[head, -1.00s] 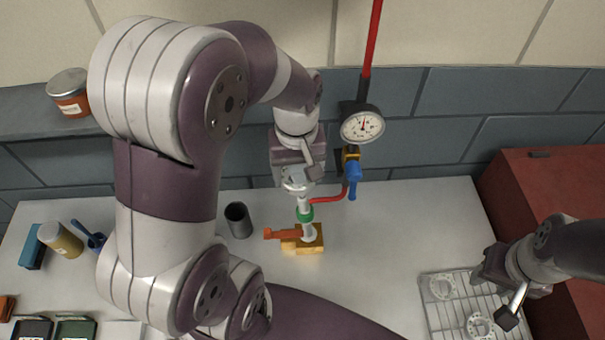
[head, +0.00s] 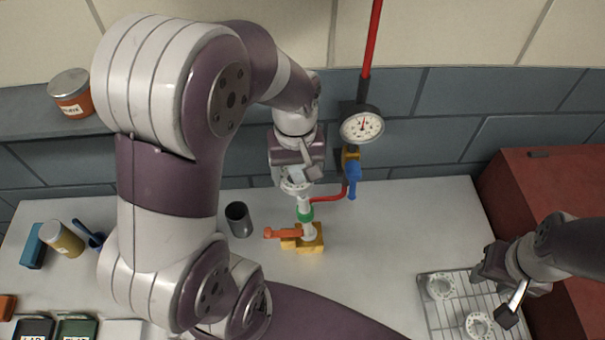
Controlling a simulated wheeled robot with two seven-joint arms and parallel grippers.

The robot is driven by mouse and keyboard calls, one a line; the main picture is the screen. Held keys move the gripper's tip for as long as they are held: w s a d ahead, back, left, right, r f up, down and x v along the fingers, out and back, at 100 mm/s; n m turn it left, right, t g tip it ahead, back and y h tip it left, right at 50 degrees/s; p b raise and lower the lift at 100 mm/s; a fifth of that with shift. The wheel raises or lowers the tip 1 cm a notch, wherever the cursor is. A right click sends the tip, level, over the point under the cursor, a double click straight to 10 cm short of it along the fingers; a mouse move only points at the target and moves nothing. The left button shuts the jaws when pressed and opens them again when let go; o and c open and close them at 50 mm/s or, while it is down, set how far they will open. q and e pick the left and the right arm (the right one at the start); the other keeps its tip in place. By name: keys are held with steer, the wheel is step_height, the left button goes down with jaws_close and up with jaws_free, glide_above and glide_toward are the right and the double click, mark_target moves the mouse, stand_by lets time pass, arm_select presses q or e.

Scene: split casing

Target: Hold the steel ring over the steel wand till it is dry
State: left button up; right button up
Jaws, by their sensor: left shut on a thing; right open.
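My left gripper (head: 293,179) is shut on the steel ring (head: 295,188), a pale flanged piece. It holds the ring over the top of the steel wand (head: 308,228). The wand stands upright with a green band (head: 305,213) around it, on a yellow block (head: 315,243) with an orange lever (head: 283,233). The fingers partly hide the ring, and I cannot tell whether it touches the wand tip. I cannot make out any wetness on it.
The wire rack (head: 455,310) holds two pale ring-like pieces (head: 440,286). A red hose (head: 327,198) runs from the wand to a blue-handled valve (head: 353,175) under a pressure gauge (head: 362,126). A dark cup (head: 238,219) stands left of the wand. The bench between wand and rack is clear.

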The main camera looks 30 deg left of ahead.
arm_select(q)
steer(key=shift+w+d, duration=0.35)
steer(key=shift+d, duration=0.15)
steer(key=shift+a, duration=0.1)
steer(key=s+d+r+p, duration=0.3)
steer(key=s+r+p, duration=0.1)
steer(key=s, duration=0.3)
steer(key=shift+s+d+p, duration=0.15)
steer(key=shift+s+p, duration=0.15)
steer(key=shift+p, duration=0.55)
